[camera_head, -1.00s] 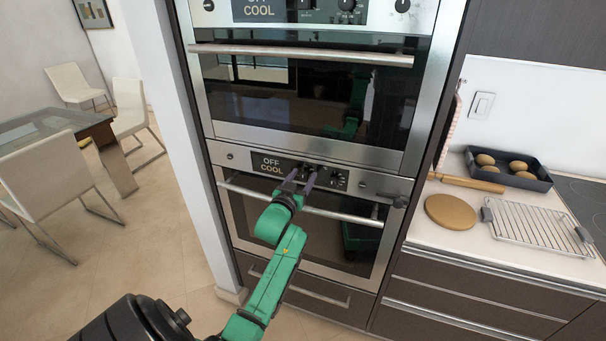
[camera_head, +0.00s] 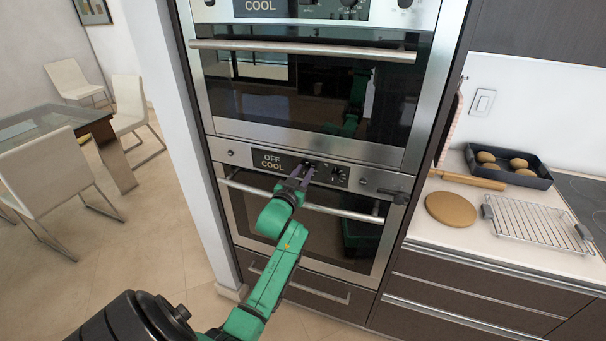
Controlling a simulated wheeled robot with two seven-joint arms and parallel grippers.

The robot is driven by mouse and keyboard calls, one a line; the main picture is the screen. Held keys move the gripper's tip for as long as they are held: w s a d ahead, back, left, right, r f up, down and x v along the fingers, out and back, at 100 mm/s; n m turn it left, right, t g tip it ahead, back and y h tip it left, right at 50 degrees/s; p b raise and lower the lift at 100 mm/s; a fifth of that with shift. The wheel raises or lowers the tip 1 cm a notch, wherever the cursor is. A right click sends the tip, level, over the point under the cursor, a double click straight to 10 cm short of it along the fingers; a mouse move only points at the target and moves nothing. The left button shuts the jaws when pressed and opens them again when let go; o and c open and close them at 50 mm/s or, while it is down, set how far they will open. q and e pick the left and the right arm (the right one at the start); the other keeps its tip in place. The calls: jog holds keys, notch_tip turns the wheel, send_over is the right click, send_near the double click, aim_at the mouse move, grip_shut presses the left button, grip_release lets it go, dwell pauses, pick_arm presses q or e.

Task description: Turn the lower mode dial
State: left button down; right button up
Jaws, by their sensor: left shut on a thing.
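The lower oven's control panel (camera_head: 265,160) has a display reading "OFF COOL" with dials to its right. The lower mode dial (camera_head: 308,164) is the one just right of the display, and my gripper partly hides it. My left gripper (camera_head: 304,170) reaches up to the panel from below, with its purple-grey fingers around that dial. It is shut on the dial. Another dial (camera_head: 339,176) with white marks is to the right and clear of the fingers. My right gripper is not in view.
The lower oven's handle (camera_head: 345,213) runs across just below the panel, behind my green arm. The upper oven (camera_head: 310,95) is shut above. A counter at right holds a wooden disc (camera_head: 451,209), a wire rack (camera_head: 535,224) and a tray of rolls (camera_head: 540,180).

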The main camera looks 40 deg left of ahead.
pick_arm(q)
jog(key=m, duration=0.2)
jog(key=m+b, duration=0.1)
jog(key=shift+d+f+m, duration=0.2)
jog(key=shift+f+m, duration=0.05)
jog(key=shift+m, duration=0.15)
jog(key=shift+w+d+m+b, duration=0.15)
jog(key=shift+m+b, duration=0.4)
jog(key=shift+m, duration=1.35)
jog(key=c, duration=0.6)
grip_release()
